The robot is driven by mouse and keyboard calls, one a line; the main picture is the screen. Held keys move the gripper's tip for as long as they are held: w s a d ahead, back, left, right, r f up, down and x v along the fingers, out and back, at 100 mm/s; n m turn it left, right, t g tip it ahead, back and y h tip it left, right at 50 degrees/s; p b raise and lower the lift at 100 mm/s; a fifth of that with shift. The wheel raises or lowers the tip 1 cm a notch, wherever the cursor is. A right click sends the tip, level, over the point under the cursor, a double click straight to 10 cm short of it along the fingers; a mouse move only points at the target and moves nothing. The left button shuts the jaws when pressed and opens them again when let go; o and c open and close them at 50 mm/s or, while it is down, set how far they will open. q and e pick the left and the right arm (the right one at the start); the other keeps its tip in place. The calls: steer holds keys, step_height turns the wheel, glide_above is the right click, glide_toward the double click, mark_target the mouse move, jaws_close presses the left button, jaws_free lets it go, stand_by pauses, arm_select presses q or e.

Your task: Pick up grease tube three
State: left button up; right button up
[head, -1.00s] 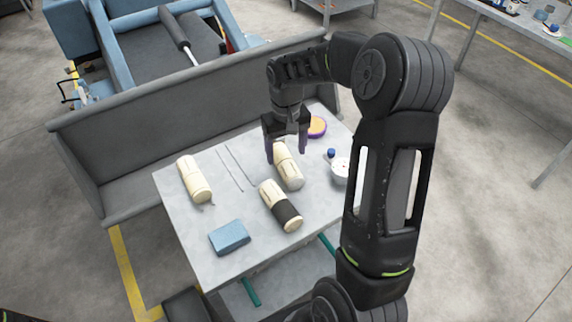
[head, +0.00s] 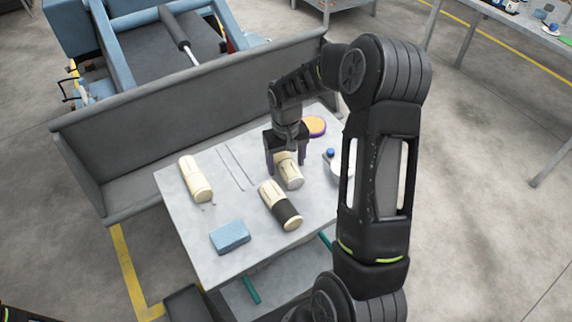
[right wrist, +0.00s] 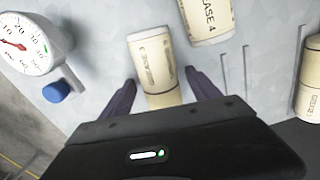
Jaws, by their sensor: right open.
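A cream tube (head: 291,179) lies on the grey table, with its far end hidden under my right gripper (head: 285,168). In the right wrist view this tube (right wrist: 157,65) lies between the two open fingers of the gripper (right wrist: 160,82), with a gap visible on each side. Its label is too blurred to read. A second cream tube with a dark band (head: 280,205) lies nearer me. In the right wrist view a tube marked "ASE 4" (right wrist: 207,18) lies just beyond the first. A third cream tube (head: 195,180) lies at the left. My left gripper is not seen.
A blue block (head: 230,237) lies at the table's (head: 185,225) near edge. Two thin rods (head: 236,168) lie between the tubes.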

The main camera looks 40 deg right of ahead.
mark_target(286, 160)
steer(key=shift+c, duration=0.2)
jaws_close()
stand_by(0.6)
steer(key=shift+r, duration=0.1)
step_height(286, 160, up, 10)
steer(key=shift+f+b, duration=0.1)
steer(key=shift+b, duration=0.6)
stand_by(0.5)
